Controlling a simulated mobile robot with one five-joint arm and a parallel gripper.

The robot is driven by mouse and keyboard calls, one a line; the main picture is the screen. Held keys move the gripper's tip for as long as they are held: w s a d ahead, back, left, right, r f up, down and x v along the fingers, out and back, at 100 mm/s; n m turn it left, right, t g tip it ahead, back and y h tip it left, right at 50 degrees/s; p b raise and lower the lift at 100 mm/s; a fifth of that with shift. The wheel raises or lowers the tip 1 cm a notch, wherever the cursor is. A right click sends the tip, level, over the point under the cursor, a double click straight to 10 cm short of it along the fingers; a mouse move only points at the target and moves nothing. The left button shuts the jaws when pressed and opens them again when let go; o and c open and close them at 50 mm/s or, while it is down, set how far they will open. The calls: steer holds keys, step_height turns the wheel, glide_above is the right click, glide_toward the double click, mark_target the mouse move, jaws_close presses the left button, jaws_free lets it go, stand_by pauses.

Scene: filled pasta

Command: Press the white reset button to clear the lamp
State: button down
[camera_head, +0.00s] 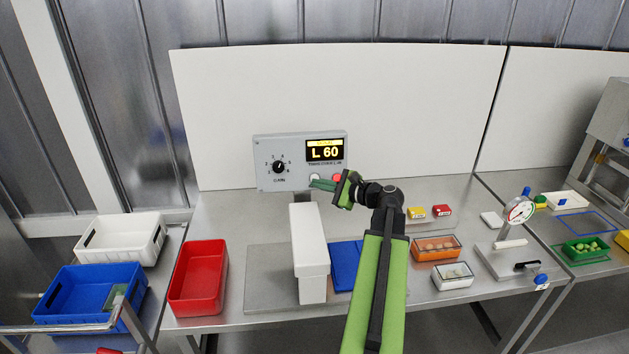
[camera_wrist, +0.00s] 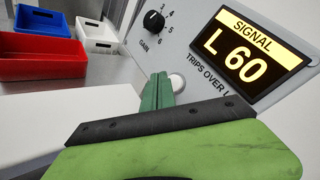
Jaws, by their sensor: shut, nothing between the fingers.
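The white button (camera_head: 315,177) is on the lower part of the grey control panel (camera_head: 266,150). In the wrist view the white button (camera_wrist: 178,83) shows just right of my fingertips, partly hidden by them. My gripper (camera_head: 316,184) is shut and empty, its green fingers together and pointing at the panel. In the wrist view my gripper (camera_wrist: 157,80) appears very close to the button; I cannot tell whether it touches. A red round part (camera_head: 337,177) sits right of the white button, partly behind my gripper. The display (camera_head: 324,150) is lit and reads "L 60".
A black dial (camera_head: 279,167) is on the panel's left. A long white housing (camera_head: 310,255) stands in front of the panel, close below my gripper. A red bin (camera_head: 198,278) is at left. An orange tray (camera_head: 437,248) and a dial gauge (camera_head: 520,211) stand at right.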

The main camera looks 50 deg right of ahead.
steer(key=shift+w+d, duration=0.1)
stand_by(0.7)
steer(key=shift+w+d, duration=0.15)
steer(key=shift+w, duration=0.05)
steer(key=shift+w+d+f, duration=0.15)
steer(key=shift+w+d, duration=0.15)
stand_by(0.8)
stand_by(0.3)
steer(key=shift+s+a, duration=0.55)
steer(key=shift+s, duration=0.05)
steer(key=shift+s, duration=0.1)
steer(key=s+a, duration=0.1)
steer(key=s, duration=0.1)
steer(key=s+a+r, duration=0.1)
steer(key=a, duration=0.1)
steer(key=shift+s+r+p, duration=0.1)
steer(key=shift+s+p, duration=0.25)
steer(key=shift+p, duration=0.05)
stand_by(0.4)
